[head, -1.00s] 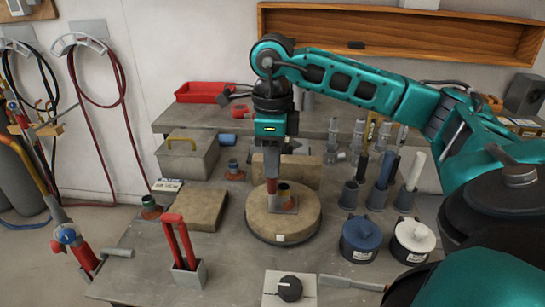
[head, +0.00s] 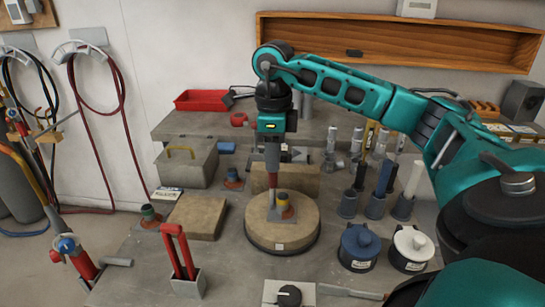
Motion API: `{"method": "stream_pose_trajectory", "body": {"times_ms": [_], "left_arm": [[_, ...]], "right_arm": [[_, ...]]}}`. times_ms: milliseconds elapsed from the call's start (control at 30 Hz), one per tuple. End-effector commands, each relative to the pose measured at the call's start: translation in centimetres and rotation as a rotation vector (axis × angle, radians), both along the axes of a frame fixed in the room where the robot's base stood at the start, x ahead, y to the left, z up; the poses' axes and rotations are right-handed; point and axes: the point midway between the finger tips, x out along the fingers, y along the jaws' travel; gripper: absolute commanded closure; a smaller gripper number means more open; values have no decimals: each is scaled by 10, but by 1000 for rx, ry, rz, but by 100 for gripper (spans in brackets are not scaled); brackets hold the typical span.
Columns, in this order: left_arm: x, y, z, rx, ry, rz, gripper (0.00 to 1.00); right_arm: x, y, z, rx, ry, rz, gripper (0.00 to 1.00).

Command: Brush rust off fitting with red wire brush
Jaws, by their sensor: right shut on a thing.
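My right gripper (head: 272,150) points straight down over the round turntable (head: 258,238), shut on a slim tool with red on it, which appears to be the red wire brush (head: 273,158). The brush's lower end reaches down beside the fitting; I cannot tell whether it touches. The fitting (head: 286,212) stands upright on the turntable, with a yellow top and a rust-brown lower part. The brush and gripper partly hide its left side. My left gripper is not in view.
Two similar fittings (head: 150,215) (head: 233,179) stand to the left, around a flat tan block (head: 198,216). A holder (head: 187,286) with red handles stands in front. A blue pot (head: 358,246) and a white pot (head: 410,247) stand to the right, with upright tubes behind.

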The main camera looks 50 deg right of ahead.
Motion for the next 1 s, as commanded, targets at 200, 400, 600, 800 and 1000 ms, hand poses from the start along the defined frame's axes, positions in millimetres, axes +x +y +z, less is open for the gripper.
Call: {"method": "stream_pose_trajectory", "body": {"times_ms": [200,400,600,800,1000], "left_arm": [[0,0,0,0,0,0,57],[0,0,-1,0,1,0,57],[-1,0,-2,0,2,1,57],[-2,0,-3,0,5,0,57],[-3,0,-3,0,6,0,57]], "right_arm": [[0,0,-1,-1,-1,1,100],[-8,9,-1,-1,0,1,100],[-14,17,-2,0,2,1,100],[-17,21,-2,0,4,1,100],[-24,29,-2,1,6,2,100]]}}
